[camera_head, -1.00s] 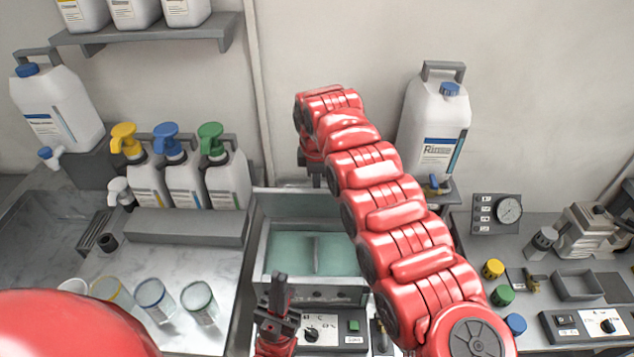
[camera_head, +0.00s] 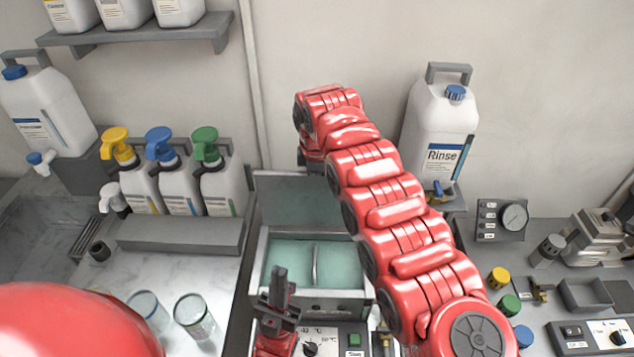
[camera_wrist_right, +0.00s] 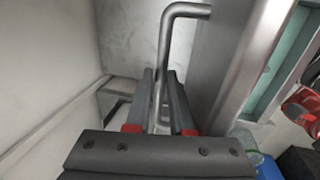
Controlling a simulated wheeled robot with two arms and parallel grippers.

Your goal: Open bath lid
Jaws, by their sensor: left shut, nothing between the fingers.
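The bath (camera_head: 262,262) is a grey metal box with teal liquid in two compartments, in the middle of the head view. Its grey lid (camera_head: 290,200) stands raised at the back edge. My right arm reaches over the bath's right side; its gripper is hidden behind the arm in the head view. In the right wrist view, my right gripper (camera_wrist_right: 163,80) has its fingers close on both sides of the bent metal lid handle (camera_wrist_right: 185,10). My left gripper (camera_head: 278,278) is shut and empty, pointing up in front of the bath.
A control panel (camera_head: 352,340) is on the bath's front. A Rinse bottle (camera_head: 437,130) stands behind on the right. Pump bottles (camera_head: 180,190) and glass cups (camera_head: 194,318) are on the left. The right counter holds a gauge (camera_head: 513,217) and small coloured caps.

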